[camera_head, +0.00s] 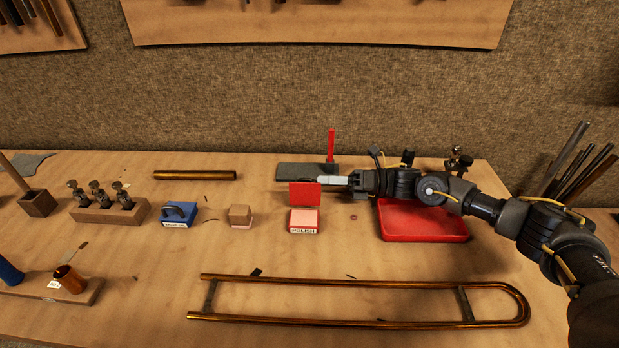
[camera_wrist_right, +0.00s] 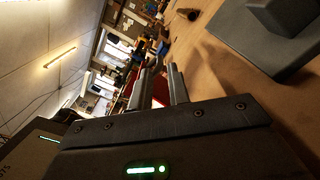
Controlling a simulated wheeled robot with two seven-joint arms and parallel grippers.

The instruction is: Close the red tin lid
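The small red tin (camera_head: 304,228) stands on the bench with a white label reading "POLISH" and a pale pink top surface. Its red lid (camera_head: 304,194) stands upright at the tin's back edge, so the tin is open. My right gripper (camera_head: 333,181) reaches in from the right, its fingertips at the lid's upper right edge. Whether they touch the lid cannot be told. In the right wrist view, the fingers (camera_wrist_right: 160,82) are a little apart with a red patch showing between them. My left gripper is in neither view.
A red tray (camera_head: 425,228) lies under my right arm. A grey plate (camera_head: 292,171) with a red post (camera_head: 331,146) is behind the lid. A wooden block (camera_head: 240,215) and blue tin (camera_head: 178,214) stand left. A brass slide (camera_head: 340,279) lies in front.

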